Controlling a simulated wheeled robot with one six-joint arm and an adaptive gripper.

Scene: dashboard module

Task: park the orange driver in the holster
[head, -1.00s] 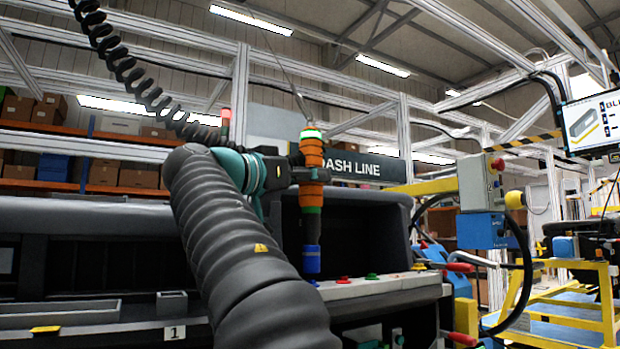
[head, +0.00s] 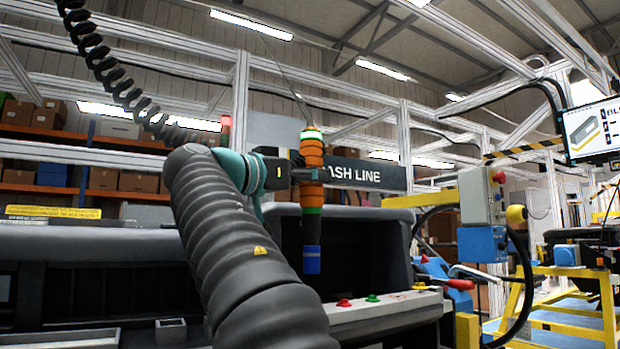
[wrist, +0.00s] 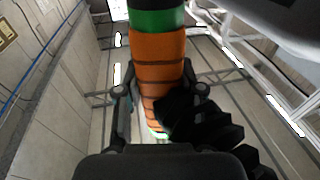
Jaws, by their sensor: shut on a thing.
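The orange driver (head: 312,197) is upright in the middle of the head view, with green bands and a blue lower end. A thin cable runs up from its top. My gripper (head: 308,175) is shut around its body from the left. In the wrist view the driver (wrist: 158,62) stands between the two fingers (wrist: 161,95), with a dark part beside it. The driver's blue end hangs free in front of a dark opening in the dashboard module (head: 395,240). I cannot pick out the holster with certainty.
A yellow arm carries a grey control box (head: 482,200) with a blue box (head: 482,245) under it, right of the driver. Red and green buttons (head: 372,298) sit on a light ledge below. A screen (head: 592,130) hangs at the far right.

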